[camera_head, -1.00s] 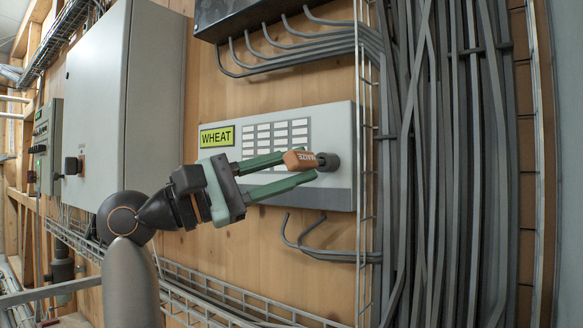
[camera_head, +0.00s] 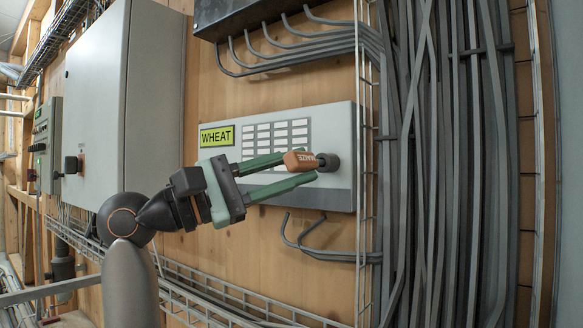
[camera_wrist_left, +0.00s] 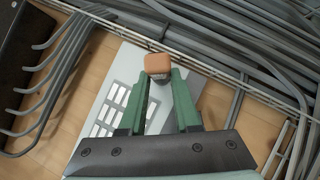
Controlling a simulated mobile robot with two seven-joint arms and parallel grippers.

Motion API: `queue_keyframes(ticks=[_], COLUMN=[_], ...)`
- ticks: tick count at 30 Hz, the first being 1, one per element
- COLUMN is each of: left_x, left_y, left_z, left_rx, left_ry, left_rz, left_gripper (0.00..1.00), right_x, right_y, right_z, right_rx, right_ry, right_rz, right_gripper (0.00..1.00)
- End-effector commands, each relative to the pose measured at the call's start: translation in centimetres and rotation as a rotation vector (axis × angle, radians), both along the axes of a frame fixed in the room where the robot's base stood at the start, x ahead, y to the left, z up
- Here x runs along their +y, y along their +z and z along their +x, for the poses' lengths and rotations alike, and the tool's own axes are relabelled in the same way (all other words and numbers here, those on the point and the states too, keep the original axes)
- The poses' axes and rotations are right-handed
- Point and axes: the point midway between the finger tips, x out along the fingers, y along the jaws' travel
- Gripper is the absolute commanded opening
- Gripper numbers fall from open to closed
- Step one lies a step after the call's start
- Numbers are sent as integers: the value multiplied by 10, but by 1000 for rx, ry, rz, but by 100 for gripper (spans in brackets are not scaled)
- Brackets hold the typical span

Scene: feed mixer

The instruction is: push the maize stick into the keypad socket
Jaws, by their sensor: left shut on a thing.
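The keypad (camera_head: 340,125) is a pale grey panel on the wood wall with rows of white keys and a yellow-green WHEAT label (camera_head: 217,137). The maize stick (camera_head: 300,161) is orange-brown and marked MAIZE. It lies between the green fingers of my left gripper (camera_head: 305,168), which is shut on it. The dark round socket (camera_head: 329,162) is at the keypad's right side, and the stick's end meets it in the head view. How deep the stick sits is hidden. In the left wrist view the stick's orange end (camera_wrist_left: 158,64) shows between the fingertips.
A wire cable tray (camera_head: 366,70) runs vertically just right of the keypad, with thick grey cables (camera_head: 440,160) beyond it. Bent conduits (camera_head: 290,50) hang above. A large grey cabinet (camera_head: 95,110) stands at the left.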

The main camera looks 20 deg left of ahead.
Motion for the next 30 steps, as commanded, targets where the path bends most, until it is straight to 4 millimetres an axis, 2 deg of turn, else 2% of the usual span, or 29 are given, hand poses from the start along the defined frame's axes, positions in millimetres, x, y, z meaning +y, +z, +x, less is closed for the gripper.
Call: queue_keyframes(ticks=[30], left_x=[-5], left_y=[0], left_z=[14], left_rx=[1], left_ry=[0], left_rz=[-1], left_gripper=[0], right_x=[0], right_y=[7], right_z=[0], right_rx=[0], right_ry=[0], right_rz=[0], right_gripper=[61])
